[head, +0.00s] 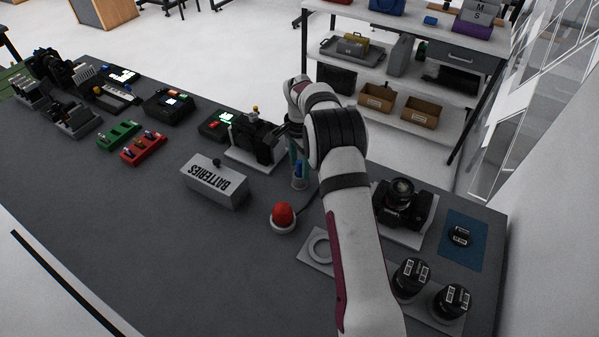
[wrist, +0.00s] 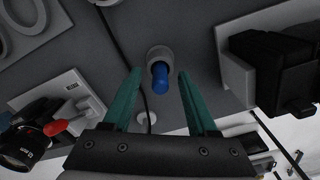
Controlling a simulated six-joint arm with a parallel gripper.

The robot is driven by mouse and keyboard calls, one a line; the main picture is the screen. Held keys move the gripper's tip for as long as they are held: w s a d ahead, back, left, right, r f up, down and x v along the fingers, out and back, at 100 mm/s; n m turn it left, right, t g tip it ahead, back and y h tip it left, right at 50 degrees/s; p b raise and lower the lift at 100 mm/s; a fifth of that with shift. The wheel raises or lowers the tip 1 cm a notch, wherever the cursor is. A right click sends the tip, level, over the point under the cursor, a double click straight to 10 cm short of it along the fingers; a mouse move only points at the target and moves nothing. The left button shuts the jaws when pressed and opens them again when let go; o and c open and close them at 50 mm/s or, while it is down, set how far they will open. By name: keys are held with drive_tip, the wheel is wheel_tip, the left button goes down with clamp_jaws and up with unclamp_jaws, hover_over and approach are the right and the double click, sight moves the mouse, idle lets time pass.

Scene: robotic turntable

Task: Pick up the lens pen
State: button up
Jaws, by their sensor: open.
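The lens pen is the blue-tipped piece (wrist: 160,77) standing in a small round grey holder (wrist: 160,54) in the wrist view. Its blue part also shows in the head view (head: 298,170), just below my gripper and partly hidden by it. My gripper (wrist: 158,75) is open, with its two teal fingers on either side of the blue piece in the picture. No contact shows, and the gap in depth is hard to judge. In the head view my gripper (head: 293,150) is mostly hidden behind my arm.
A black camera (head: 262,138) on a grey stand is close left of the holder. A grey batteries box (head: 213,183) and a red dome button (head: 283,213) lie nearer. Another camera (head: 398,203) and two lenses (head: 411,275) are to the right. Open tabletop lies at front left.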

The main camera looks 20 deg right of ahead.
drive_tip(key=shift+f, duration=0.2)
clamp_jaws()
idle(0.3)
